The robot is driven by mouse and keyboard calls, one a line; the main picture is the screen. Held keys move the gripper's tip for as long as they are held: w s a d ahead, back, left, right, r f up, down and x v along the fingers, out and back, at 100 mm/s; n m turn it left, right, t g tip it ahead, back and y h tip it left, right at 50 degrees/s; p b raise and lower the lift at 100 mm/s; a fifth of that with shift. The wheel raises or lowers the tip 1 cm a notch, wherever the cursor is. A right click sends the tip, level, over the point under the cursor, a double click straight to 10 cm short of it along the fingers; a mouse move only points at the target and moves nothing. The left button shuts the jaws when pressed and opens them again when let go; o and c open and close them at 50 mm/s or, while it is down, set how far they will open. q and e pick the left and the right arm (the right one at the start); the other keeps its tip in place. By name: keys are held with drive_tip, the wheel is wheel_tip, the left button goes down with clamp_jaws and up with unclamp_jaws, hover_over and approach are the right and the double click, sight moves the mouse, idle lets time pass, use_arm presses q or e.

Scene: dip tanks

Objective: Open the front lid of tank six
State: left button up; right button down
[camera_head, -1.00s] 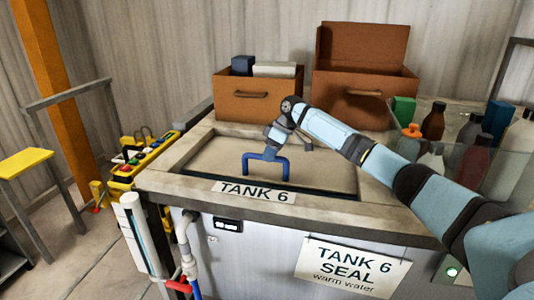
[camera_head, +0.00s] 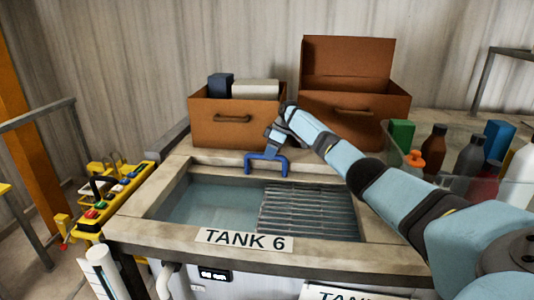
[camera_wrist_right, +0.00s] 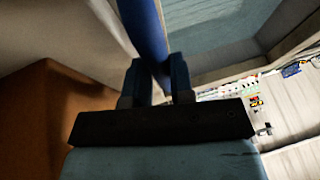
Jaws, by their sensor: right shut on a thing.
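Tank six (camera_head: 130,232) stands in front of me with its front label TANK 6 (camera_head: 243,239). Its top opening shows blue-grey water (camera_head: 212,203) at the left and a ribbed metal rack (camera_head: 308,212) at the right. The lid (camera_head: 225,158) is at the back of the opening, mostly hidden or seen edge-on. My right gripper (camera_head: 268,152) is shut on the blue lid handle (camera_head: 266,164) at the back edge; in the right wrist view the blue bar (camera_wrist_right: 148,38) lies between its fingers (camera_wrist_right: 160,85). My left gripper is not in view.
Two brown boxes (camera_head: 235,137) and (camera_head: 350,75) stand behind the tank, the right one with its lid raised. Several bottles (camera_head: 433,150) stand at the right behind a clear panel.

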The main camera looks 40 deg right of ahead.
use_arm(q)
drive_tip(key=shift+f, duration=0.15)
use_arm(e)
drive_tip(key=shift+w, duration=0.1)
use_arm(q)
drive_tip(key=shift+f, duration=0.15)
use_arm(e)
drive_tip(key=c, duration=1)
unclamp_jaws()
drive_tip(key=shift+r, duration=0.1)
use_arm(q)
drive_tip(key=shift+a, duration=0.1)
use_arm(e)
drive_tip(key=shift+d+r, duration=0.15)
use_arm(q)
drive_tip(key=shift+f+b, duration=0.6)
drive_tip(key=shift+b, duration=0.1)
use_arm(e)
drive_tip(key=v, duration=1.3)
drive_tip(key=shift+r, duration=0.2)
